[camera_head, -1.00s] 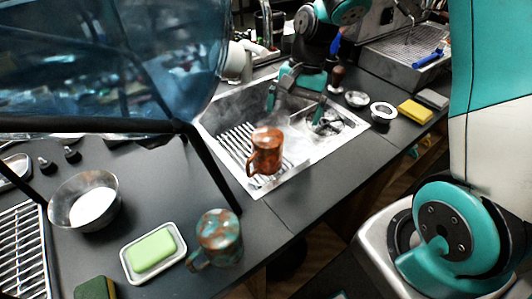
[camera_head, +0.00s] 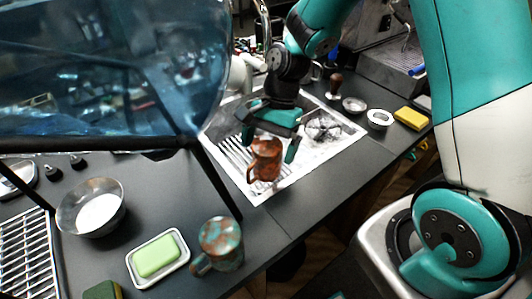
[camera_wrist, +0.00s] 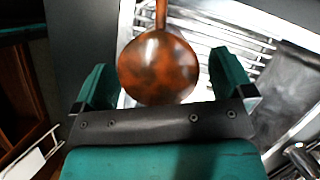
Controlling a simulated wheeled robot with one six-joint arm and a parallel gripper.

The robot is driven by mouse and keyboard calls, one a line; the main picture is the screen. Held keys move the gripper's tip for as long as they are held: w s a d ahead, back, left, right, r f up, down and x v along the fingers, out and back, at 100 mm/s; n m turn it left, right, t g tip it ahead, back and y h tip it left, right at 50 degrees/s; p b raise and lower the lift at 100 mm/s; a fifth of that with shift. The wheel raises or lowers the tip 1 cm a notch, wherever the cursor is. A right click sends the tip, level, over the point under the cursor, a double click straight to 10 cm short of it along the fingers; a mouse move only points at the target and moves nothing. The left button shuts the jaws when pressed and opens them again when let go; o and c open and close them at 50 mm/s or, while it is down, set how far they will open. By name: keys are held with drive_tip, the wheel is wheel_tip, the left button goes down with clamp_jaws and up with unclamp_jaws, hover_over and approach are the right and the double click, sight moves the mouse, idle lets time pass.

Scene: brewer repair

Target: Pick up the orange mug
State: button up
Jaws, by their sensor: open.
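The orange mug (camera_head: 266,160), mottled orange and brown, stands at the near edge of the metal sink, with its handle toward the lower left in the head view. My gripper (camera_head: 268,147) is open, with its two teal fingers spread on either side of the mug. In the wrist view the mug (camera_wrist: 158,68) lies between and slightly beyond the open fingers of my gripper (camera_wrist: 160,85), with its handle pointing away. The fingers appear apart from the mug. How deep they reach along its sides is hard to tell.
A teal and brown mug (camera_head: 221,243) stands at the counter front beside a green soap on a white dish (camera_head: 183,262). A steel bowl (camera_head: 70,218) is at the left. A large blue transparent container (camera_head: 110,70) overhangs the left side. The sink (camera_head: 350,133) has a drying rack.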

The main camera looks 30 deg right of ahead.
sight(262, 163)
drive_tip(key=shift+s+a+f, duration=0.3)
drive_tip(key=shift+s+a, duration=0.3)
drive_tip(key=shift+a, duration=0.2)
drive_tip(key=shift+f, duration=0.25)
drive_tip(key=c, duration=1)
drive_tip(key=shift+r+p, duration=0.2)
drive_tip(key=shift+p, duration=0.25)
